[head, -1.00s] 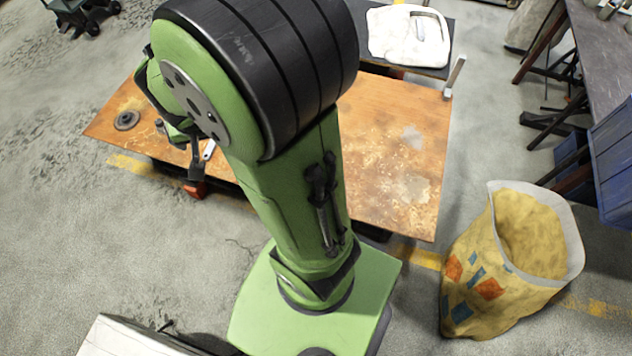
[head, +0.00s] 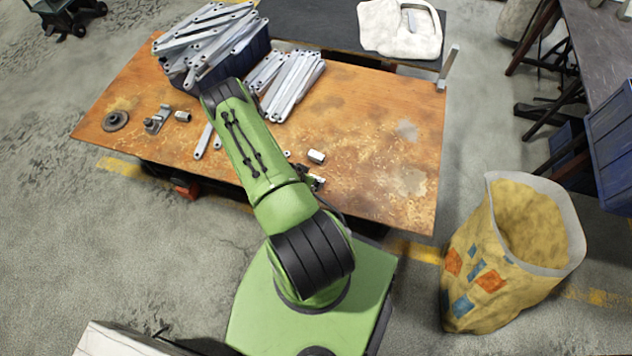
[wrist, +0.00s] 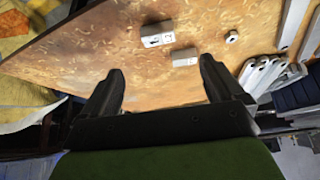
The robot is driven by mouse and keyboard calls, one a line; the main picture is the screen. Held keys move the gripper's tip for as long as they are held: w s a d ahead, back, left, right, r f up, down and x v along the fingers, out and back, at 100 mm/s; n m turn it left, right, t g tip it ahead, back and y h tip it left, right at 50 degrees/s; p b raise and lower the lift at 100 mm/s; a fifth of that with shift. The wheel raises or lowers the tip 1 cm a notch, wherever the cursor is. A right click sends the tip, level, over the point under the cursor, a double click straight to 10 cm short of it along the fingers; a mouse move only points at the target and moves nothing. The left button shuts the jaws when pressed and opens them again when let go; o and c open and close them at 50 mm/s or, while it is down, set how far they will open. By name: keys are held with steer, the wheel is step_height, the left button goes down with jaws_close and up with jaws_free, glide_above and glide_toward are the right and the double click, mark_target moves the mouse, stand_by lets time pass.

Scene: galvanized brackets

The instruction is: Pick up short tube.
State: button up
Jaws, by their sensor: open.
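A short light-grey tube (head: 316,157) lies on the worn orange-brown tabletop, just right of my forearm. It appears to be the pale piece (wrist: 185,58) near the right finger in the wrist view. My gripper (wrist: 160,65) is open, with nothing between its two dark fingers. The tube seems to lie on the table beyond the fingertips; the exact gap cannot be told. In the head view my gripper is hidden behind my arm. Another short grey piece (head: 183,117) lies at the table's left; whether it is the same kind of tube is unclear.
Near the tube lie a metal block with holes (wrist: 157,35) and a small nut (wrist: 232,38). A dark bin (head: 251,52) heaped with brackets, and a loose bracket stack (head: 290,85), stand at the back. A clamp-like part (head: 156,119) and round disc (head: 115,120) lie left. The table's right side is clear.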

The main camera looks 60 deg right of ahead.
steer(key=b+x, duration=0.3)
steer(key=x, duration=0.9)
steer(key=shift+s+d+f, duration=0.15)
steer(key=shift+d+f, duration=0.05)
steer(key=shift+f, duration=0.1)
steer(key=shift+r, duration=0.1)
steer(key=shift+c, duration=0.3)
steer(key=c, duration=1.1)
